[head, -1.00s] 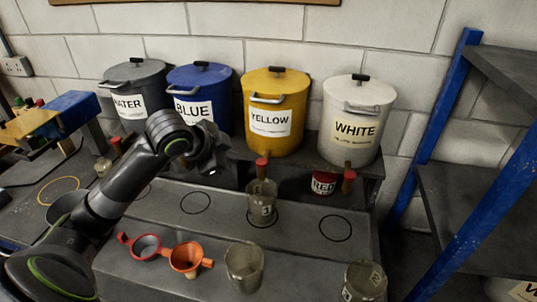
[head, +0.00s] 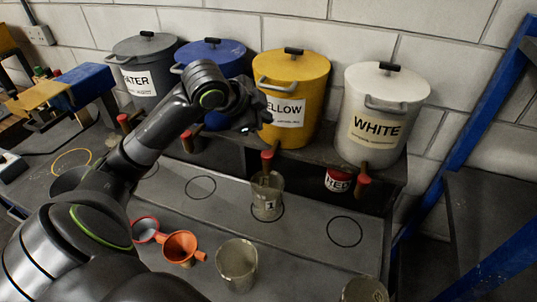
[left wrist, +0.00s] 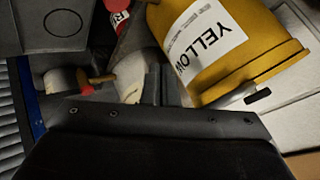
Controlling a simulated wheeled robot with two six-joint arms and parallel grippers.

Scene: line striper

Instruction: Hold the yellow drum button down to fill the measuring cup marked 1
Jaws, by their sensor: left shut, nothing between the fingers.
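The yellow drum (head: 292,78) stands on the shelf, its label partly covered by my left gripper (head: 262,120). It also fills the upper right of the left wrist view (left wrist: 220,50). Its red-capped tap button (head: 267,157) sticks out below the label. The measuring cup marked 1 (head: 267,200) stands upright on the bench ring beneath that tap; I cannot tell whether it holds liquid. My left gripper is shut and empty, above the red button and apart from it. My right gripper is not in view.
Water (head: 143,80), blue (head: 212,58) and white (head: 383,105) drums flank the yellow one. A red can (head: 339,180) sits under the shelf. Another cup (head: 237,263) and an orange funnel (head: 181,248) stand in front. Bench rings left and right of cup 1 are empty.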

